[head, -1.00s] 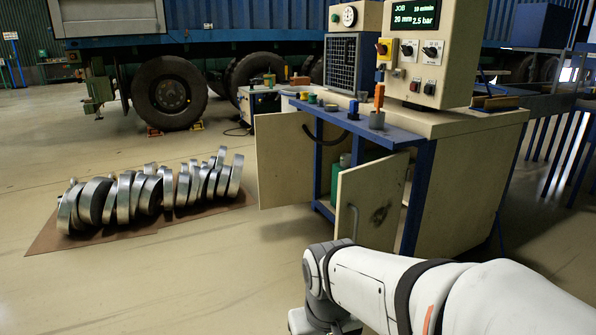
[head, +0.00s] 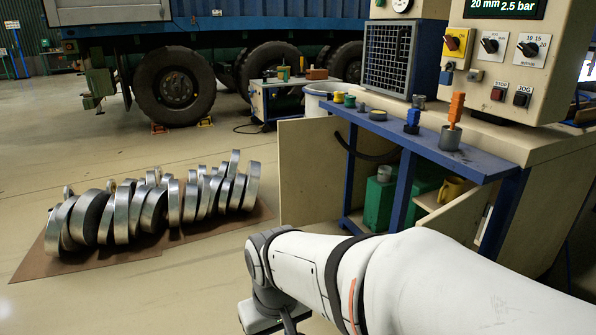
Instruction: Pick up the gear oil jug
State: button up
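A green jug-like container (head: 379,203) with a grey cap stands inside the open cabinet under the machine bench. A second green shape (head: 425,180) and a yellow container with a handle (head: 453,189) are to its right, partly hidden by the blue frame and the open door. I cannot read labels, so I cannot tell which one is the gear oil jug. My white arm reaches in from the lower right, in front of the cabinet. Its wrist bends down at the bottom edge, and my gripper's fingertips are cut off below the picture.
Two cabinet doors stand open, the left one (head: 309,172) and the right one (head: 462,222). The bench's blue ledge (head: 430,145) holds small coloured items. Floor between mat and cabinet is clear.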

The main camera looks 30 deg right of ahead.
aim_at(452, 189)
jog(key=z, duration=0.25)
jog(key=i, duration=1.2)
jog(key=z, duration=0.65)
jog(key=k, duration=0.9)
jog(key=z, duration=0.15)
jog(key=i, duration=0.9)
jog(key=u, duration=0.05)
